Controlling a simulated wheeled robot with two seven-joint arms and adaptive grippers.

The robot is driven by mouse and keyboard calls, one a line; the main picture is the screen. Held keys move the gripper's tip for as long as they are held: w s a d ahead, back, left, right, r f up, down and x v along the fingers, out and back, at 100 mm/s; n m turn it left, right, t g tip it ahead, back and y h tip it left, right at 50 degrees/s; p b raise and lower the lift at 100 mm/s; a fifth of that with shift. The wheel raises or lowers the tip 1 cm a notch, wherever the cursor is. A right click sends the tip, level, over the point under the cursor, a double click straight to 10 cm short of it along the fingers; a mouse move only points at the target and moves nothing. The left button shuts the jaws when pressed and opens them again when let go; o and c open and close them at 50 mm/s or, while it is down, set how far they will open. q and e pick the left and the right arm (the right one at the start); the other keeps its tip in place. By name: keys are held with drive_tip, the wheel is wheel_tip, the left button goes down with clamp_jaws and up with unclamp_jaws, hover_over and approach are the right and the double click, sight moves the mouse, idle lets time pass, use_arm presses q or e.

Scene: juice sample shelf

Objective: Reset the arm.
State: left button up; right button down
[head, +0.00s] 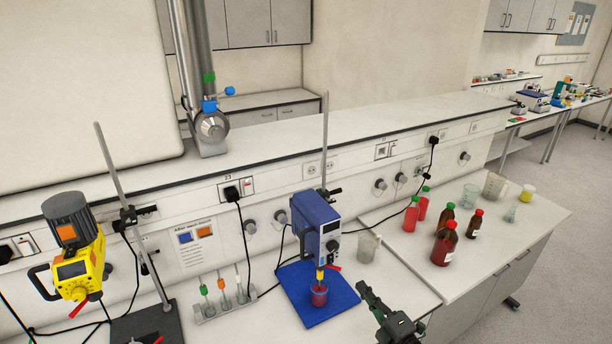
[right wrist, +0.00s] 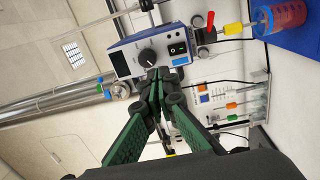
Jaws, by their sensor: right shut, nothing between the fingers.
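My right gripper (head: 364,291) comes in at the bottom of the head view, just right of the blue stirrer's base plate. Its fingers are shut with nothing between them. In the right wrist view, its dark green fingers (right wrist: 161,84) meet in front of the blue stirrer's control box (right wrist: 150,52). The blue overhead stirrer (head: 316,226) stands on a rod over a blue base plate (head: 312,309). A small beaker of red liquid (head: 319,295) sits under its shaft. My left gripper is not in view.
A clear beaker (head: 368,247) stands near the gripper. Red and brown bottles (head: 445,243) and empty glassware (head: 470,196) stand on the right bench. A tube rack (head: 222,307) and a yellow stirrer (head: 78,268) are at left.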

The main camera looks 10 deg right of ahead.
drive_tip(key=s+d+f+m+g+h, duration=0.5)
drive_tip(key=s+d+f+m+h, duration=0.5)
drive_tip(key=d+f+m, duration=0.4)
drive_tip(key=s+a+f+m+g+y, duration=0.1)
drive_tip(key=s+f+m+g, duration=0.3)
drive_tip(key=s+f, duration=0.55)
drive_tip(key=s+a+f+m+g+y, duration=0.2)
drive_tip(key=s+f+m+g, duration=0.25)
drive_tip(key=s, duration=0.95)
wheel_tip(320, 180, down, 37)
drive_tip(key=s+a+n+g+b, duration=0.1)
drive_tip(key=s+n+g+b, duration=0.1)
drive_tip(key=b, duration=0.4)
drive_tip(key=s+f+b, duration=0.5)
drive_tip(key=s+f, duration=1.4)
drive_tip(key=f, duration=0.3)
drive_tip(key=shift+s+a+f+g+b, duration=0.15)
drive_tip(key=shift+s+f+g+b, duration=0.15)
drive_tip(key=shift+g, duration=0.15)
